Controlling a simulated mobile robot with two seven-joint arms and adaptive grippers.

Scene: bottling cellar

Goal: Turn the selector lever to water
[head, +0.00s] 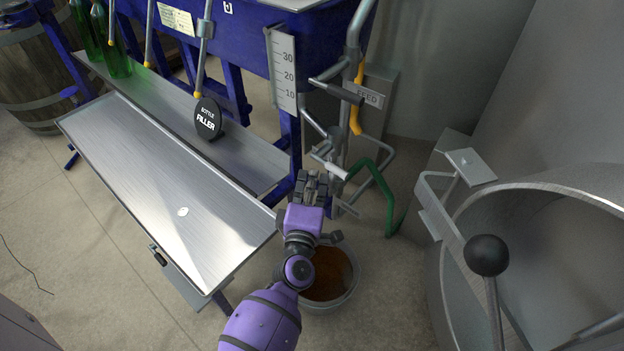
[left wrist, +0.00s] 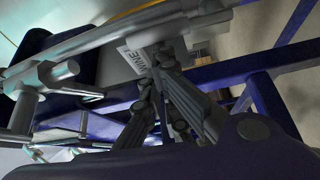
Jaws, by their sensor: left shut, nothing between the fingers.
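My left gripper (head: 316,178) is shut and empty at the pipework below the blue filler tank. A pale lever-like handle (head: 330,166) is right beside its fingertips in the head view; I cannot tell whether they touch or whether this is the selector lever. In the left wrist view the dark fingers (left wrist: 162,62) reach in among metal pipes, close to a plate marked WINE (left wrist: 132,60). No water mark is readable. My right gripper is not in view.
A blue tank (head: 255,40) with a level scale (head: 284,70) stands above. A steel tray (head: 175,190) lies left of my arm. A bucket (head: 330,275) is below it. A green pipe (head: 385,190), a FEED box (head: 372,100) and a large steel vessel (head: 540,200) stand to the right.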

